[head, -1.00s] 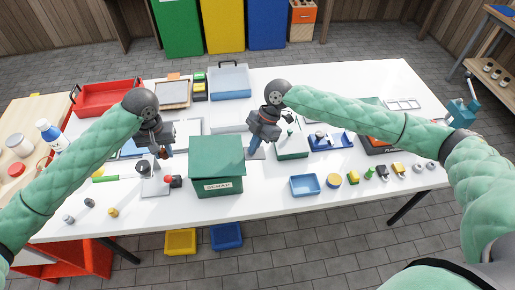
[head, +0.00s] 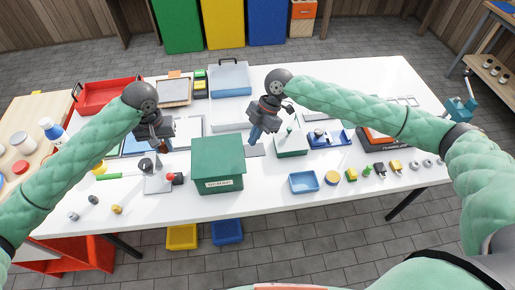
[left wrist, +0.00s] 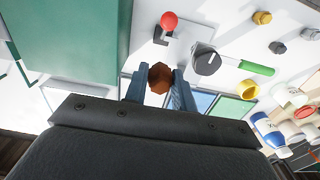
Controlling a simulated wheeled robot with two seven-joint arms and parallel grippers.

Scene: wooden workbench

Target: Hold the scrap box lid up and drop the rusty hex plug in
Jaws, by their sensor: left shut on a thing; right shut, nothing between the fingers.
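The green scrap box (head: 219,184) stands near the front middle of the bench with a label on its front. Its green lid (head: 217,153) looks closed. My left gripper (head: 160,146) is left of the box, above the bench. In the left wrist view it is shut on the rusty hex plug (left wrist: 160,77), a brown-orange piece between the blue fingertips; the plug is hard to make out in the head view. My right gripper (head: 255,136) is shut and empty, just right of the box near its back corner, apart from the lid as far as I can tell.
A grey plate with a red-knobbed lever (head: 170,177) and a green-handled tool (head: 108,176) lie left of the box. A small blue tray (head: 304,182) and several small parts lie to the right. Bare bench lies in front of the lever plate.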

